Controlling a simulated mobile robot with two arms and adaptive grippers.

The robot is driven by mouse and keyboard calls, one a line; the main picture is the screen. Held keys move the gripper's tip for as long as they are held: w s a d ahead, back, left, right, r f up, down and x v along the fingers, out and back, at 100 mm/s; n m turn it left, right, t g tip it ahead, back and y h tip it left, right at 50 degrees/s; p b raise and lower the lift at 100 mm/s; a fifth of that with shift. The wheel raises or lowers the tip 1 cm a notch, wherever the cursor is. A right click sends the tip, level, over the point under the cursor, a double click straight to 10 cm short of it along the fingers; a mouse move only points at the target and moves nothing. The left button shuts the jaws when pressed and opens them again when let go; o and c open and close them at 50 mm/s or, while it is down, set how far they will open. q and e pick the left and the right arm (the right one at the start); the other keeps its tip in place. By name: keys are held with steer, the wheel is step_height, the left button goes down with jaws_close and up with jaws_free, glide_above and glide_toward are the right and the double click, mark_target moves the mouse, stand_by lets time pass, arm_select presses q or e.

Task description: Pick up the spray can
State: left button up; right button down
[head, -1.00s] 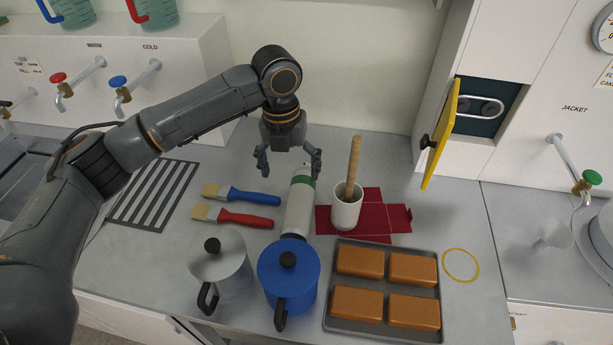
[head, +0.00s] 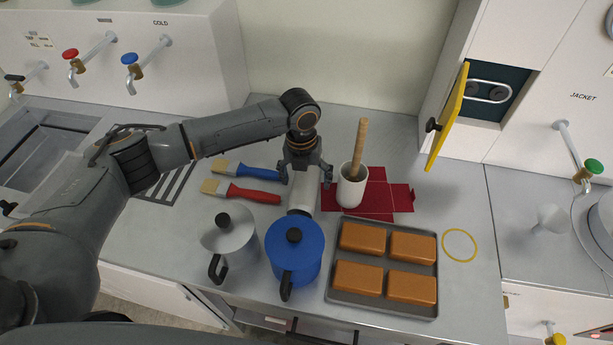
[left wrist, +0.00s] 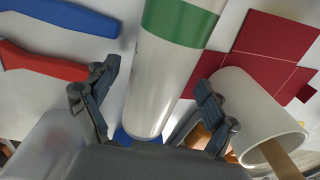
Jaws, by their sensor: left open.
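The spray can (head: 301,195) is white with a green band and appears to lie on its side on the worktop, its plain end toward the blue pot. My left gripper (head: 305,181) is over it from above and hides its banded end in the head view. In the left wrist view the can (left wrist: 160,85) and its green band show clearly. The open fingers of the left gripper (left wrist: 158,88) appear one on each side of it, with gaps visible. Whether they are down at its height I cannot tell. My right gripper is not in view.
A white cup (head: 350,192) with a wooden stick stands close right on a red cut-out sheet (head: 378,200). The blue pot (head: 293,255) and grey pot (head: 231,245) stand in front. Red (head: 252,195) and blue (head: 258,173) brushes lie left. A tray (head: 335,293) holds brown blocks.

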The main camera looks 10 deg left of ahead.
arm_select(q)
steer(key=shift+f, duration=0.7)
steer(key=shift+r, duration=0.1)
steer(key=c, duration=1.6)
